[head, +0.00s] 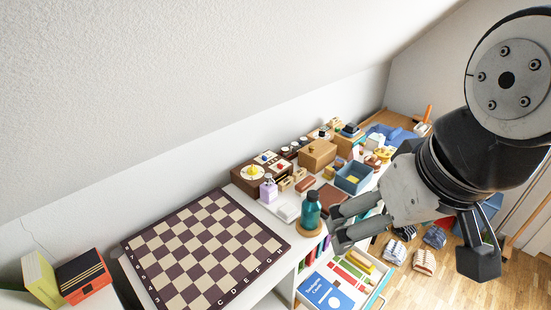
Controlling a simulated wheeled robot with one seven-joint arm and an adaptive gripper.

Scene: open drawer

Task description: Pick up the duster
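I cannot make out the duster for certain. A small item with an upright orange handle and a pale base (427,114) stands at the far right end of the long surface, and it may be the duster. It is too small to tell. My gripper (410,248) is at the right, fingers spread wide and pointing down, with nothing visible between them. One finger is near the teal bottle and the other hangs over the floor side. The gripper is nearer to me than the orange-handled item and apart from it. My arm hides part of the surface's right side.
A chessboard (205,250) lies at the left, near books (82,277). A teal bottle (311,211) stands beside the gripper. An open drawer (375,297) holds a blue book (325,292). Boxes, including a blue bin (353,184), crowd the back. Folded clothes (396,251) lie on the floor.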

